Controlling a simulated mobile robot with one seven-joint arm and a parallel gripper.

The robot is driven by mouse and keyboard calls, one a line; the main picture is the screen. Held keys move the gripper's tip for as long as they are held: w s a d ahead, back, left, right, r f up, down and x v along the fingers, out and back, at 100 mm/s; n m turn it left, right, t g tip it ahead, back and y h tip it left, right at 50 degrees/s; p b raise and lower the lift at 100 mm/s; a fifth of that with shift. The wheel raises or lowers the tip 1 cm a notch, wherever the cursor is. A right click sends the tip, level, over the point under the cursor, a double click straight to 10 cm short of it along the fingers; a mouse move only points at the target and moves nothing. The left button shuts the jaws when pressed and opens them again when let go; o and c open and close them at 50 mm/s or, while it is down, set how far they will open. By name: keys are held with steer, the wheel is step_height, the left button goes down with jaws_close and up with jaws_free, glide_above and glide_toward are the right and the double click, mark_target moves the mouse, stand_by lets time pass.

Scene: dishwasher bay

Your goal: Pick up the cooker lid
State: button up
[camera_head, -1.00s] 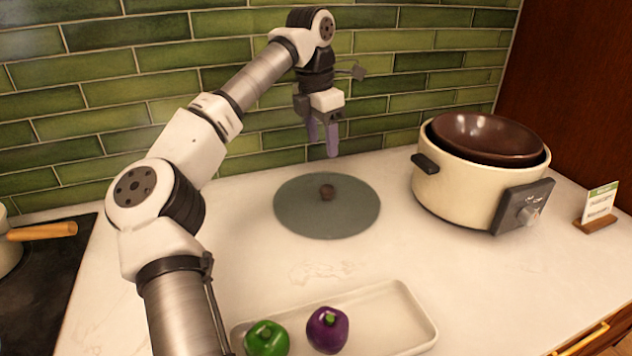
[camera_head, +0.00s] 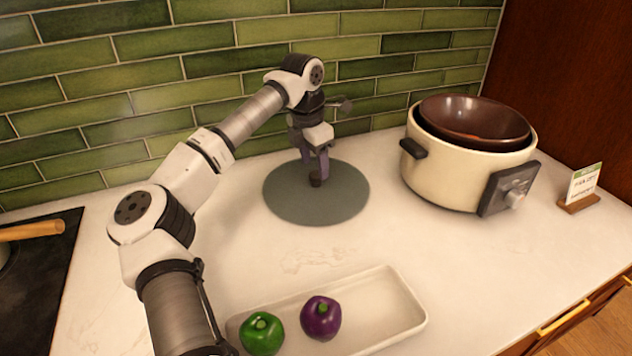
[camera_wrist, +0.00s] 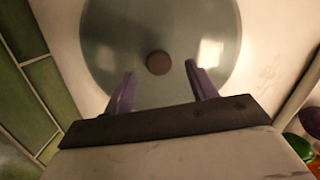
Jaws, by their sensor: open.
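The cooker lid (camera_head: 337,205) is a flat, round, grey-green disc with a small dark brown knob (camera_head: 315,179) at its centre. It lies on the white counter. My gripper (camera_head: 318,176) is open and low over the lid, with its purple fingers pointing down near the knob. In the wrist view the lid (camera_wrist: 112,60) fills the upper middle. The knob (camera_wrist: 158,62) shows there between and slightly beyond the two fingertips of my gripper (camera_wrist: 160,75), with clear space on both sides. I cannot tell whether the fingertips touch the lid.
The cream cooker (camera_head: 440,180) with a brown bowl (camera_head: 475,118) in its top stands right of the lid. A white tray (camera_head: 385,305) in front holds a green pepper (camera_head: 262,334) and a purple pepper (camera_head: 320,318). A tiled wall (camera_head: 150,85) is close behind. A small sign (camera_head: 583,182) stands far right.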

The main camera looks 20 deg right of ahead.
mark_target(316, 181)
steer(key=shift+d+f, duration=0.15)
steer(key=shift+f, duration=0.55)
steer(key=shift+d+f, duration=0.1)
steer(key=shift+f, duration=0.6)
steer(key=shift+w, duration=0.1)
jaws_close()
